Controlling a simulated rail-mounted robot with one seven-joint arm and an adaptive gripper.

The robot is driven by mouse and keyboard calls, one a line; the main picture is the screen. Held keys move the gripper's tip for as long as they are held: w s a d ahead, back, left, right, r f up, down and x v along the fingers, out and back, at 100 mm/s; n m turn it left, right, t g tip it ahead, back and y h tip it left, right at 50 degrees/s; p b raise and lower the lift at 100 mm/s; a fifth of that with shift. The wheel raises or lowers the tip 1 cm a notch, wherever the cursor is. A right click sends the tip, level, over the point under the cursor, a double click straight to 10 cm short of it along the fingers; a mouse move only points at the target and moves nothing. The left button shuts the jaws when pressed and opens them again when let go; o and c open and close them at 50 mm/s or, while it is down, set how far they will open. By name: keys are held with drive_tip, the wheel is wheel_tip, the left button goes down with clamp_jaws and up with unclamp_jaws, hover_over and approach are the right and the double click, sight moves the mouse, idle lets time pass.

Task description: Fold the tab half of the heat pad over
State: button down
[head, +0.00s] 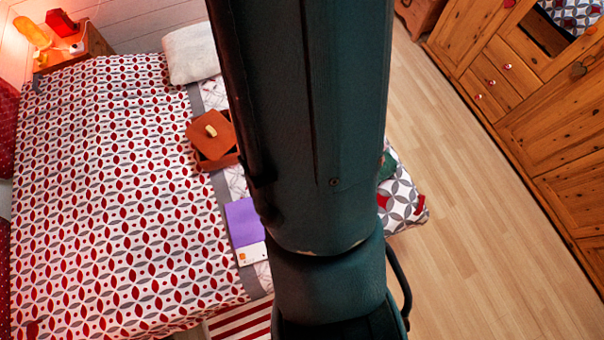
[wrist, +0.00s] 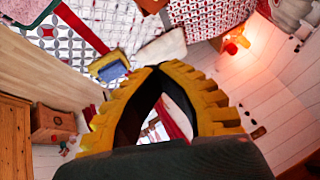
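A flat purple piece (head: 243,221) lies on the patterned strip along the right edge of the bed. A white part with a small orange mark (head: 250,254) shows at its lower edge. Together they look like the heat pad, lying flat, but my arm hides their right side. My gripper is hidden in the head view. In the wrist view, my gripper (wrist: 157,68) has yellow ridged fingers whose tips appear to meet, with a gap behind them. I see nothing held between the tips. I cannot make out the heat pad in the wrist view.
A reddish-brown box (head: 213,163) with a tilted lid sits above the purple piece. A pale pillow (head: 191,54) lies at the bed's head. A patterned cushion (head: 405,200) is right of my arm. A wooden wardrobe (head: 555,120) stands right; the floor between is clear.

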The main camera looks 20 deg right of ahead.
drive_tip(key=shift+r, duration=0.4)
drive_tip(key=r, duration=0.4)
drive_tip(key=shift+a+r, duration=0.1)
drive_tip(key=shift+a, duration=0.2)
drive_tip(key=shift+y, duration=0.8)
drive_tip(key=r, duration=0.4)
drive_tip(key=shift+a+r, duration=0.1)
drive_tip(key=shift+a, duration=0.1)
drive_tip(key=c, duration=0.6)
unclamp_jaws()
drive_tip(key=shift+c, duration=0.2)
